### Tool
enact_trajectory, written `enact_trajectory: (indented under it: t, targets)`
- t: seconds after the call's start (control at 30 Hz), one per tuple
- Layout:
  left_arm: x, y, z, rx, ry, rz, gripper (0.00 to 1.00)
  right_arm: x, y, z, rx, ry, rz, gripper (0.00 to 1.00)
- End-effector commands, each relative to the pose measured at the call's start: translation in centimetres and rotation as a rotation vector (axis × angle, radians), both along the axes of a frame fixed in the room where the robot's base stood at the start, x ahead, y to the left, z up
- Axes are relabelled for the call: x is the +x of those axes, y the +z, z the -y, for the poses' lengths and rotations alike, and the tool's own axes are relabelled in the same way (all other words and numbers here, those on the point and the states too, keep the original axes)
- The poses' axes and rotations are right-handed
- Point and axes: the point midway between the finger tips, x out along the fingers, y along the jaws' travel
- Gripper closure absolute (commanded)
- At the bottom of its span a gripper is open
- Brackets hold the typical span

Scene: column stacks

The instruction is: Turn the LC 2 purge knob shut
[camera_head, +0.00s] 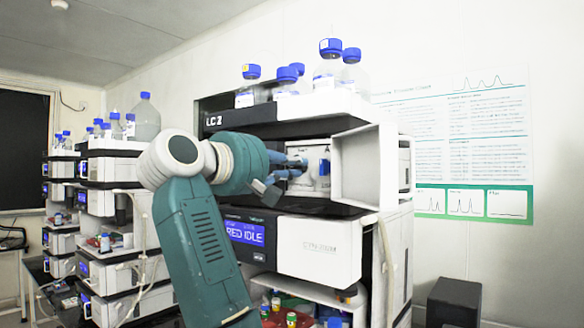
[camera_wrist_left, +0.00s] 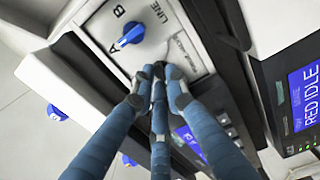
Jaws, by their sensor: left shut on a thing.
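The LC 2 stack (camera_head: 262,118) stands in the middle of the head view. My left gripper (camera_head: 300,168) reaches into its open bay. In the left wrist view, my three blue fingers (camera_wrist_left: 158,74) are closed together at the grey-white valve panel (camera_wrist_left: 95,28), gripping the purge knob, which their tips hide. Its turn angle cannot be seen. A separate blue knob (camera_wrist_left: 128,36), beside the letters A and B and the word LINE, sits just above the fingertips, apart from them. My right gripper is not in view.
An open white door (camera_head: 368,168) stands right of the bay. Below it, a display (camera_head: 245,233) reads RED IDLE. Blue-capped bottles (camera_head: 328,68) stand on top. Another stack (camera_head: 105,190) is at left, and a dark box (camera_head: 454,303) is at lower right.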

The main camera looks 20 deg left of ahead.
Motion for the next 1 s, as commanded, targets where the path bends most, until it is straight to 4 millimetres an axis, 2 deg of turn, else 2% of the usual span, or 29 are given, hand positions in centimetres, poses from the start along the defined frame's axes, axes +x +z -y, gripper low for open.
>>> enact_trajectory:
  t: [0.27,1.0]
  targets:
    - [0.1,-0.4,0.0,0.170,0.001,0.056,1.00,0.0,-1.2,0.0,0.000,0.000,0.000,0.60]
    - [0.0,-0.6,0.2,0.829,0.000,0.292,1.00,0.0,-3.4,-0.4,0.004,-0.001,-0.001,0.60]
